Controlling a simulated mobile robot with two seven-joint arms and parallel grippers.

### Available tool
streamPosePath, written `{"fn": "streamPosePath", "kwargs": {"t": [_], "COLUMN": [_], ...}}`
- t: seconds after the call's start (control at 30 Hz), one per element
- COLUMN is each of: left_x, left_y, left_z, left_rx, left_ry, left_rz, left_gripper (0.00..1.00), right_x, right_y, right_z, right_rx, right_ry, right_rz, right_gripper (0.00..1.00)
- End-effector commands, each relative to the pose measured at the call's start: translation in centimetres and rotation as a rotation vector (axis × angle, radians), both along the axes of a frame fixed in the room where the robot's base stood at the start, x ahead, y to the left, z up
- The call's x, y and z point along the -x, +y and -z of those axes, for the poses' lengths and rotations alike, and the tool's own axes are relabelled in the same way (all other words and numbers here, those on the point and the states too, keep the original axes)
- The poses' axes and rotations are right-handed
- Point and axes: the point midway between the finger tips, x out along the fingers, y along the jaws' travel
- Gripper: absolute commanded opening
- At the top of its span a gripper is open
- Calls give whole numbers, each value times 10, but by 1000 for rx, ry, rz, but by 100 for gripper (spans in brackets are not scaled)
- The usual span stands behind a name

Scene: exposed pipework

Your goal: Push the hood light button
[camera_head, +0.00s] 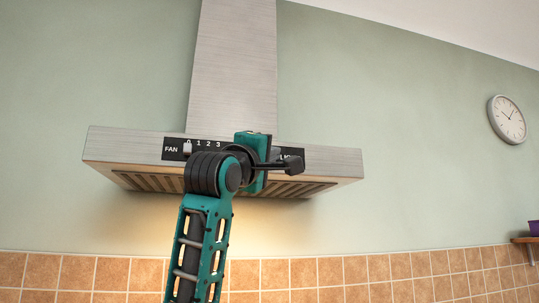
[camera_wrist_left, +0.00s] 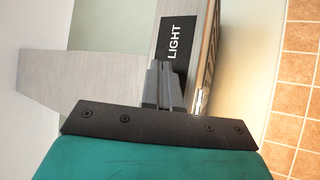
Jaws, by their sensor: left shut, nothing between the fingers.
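The silver range hood (camera_head: 335,162) hangs on the wall, with a black control strip along its front. The strip reads FAN and 0 1 2 3 at the left, with a small pale fan slider (camera_head: 187,147). My left gripper (camera_head: 294,165) is shut and empty in front of the strip's right end, largely covering the LIGHT label (camera_head: 286,157). In the left wrist view, the LIGHT label (camera_wrist_left: 175,42) shows clear just beyond the closed fingertips (camera_wrist_left: 162,68). The light button is hidden behind the gripper; I cannot tell whether the fingers touch it. My right gripper is not in view.
A warm glow lies on the wall below the hood. The chimney duct (camera_head: 232,65) rises above it. Orange tiles (camera_head: 330,273) line the lower wall. A clock (camera_head: 507,120) and a small shelf (camera_head: 524,240) with a purple item are far right. Space beside the hood is free.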

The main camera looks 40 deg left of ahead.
Motion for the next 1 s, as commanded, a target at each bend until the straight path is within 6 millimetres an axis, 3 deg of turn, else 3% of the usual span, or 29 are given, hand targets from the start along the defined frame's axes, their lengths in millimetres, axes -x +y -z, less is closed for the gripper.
{"fn": "streamPosePath", "kwargs": {"t": [0.67,1.0], "left_x": [-3,5], "left_y": [3,-6], "left_z": [0,1], "left_rx": [0,1], "left_ry": [0,-1], "left_rz": [0,1], "left_gripper": [0,0], "right_x": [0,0], "right_y": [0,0], "right_z": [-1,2], "right_rx": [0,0], "right_ry": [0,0], "right_rz": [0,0], "right_gripper": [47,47]}}
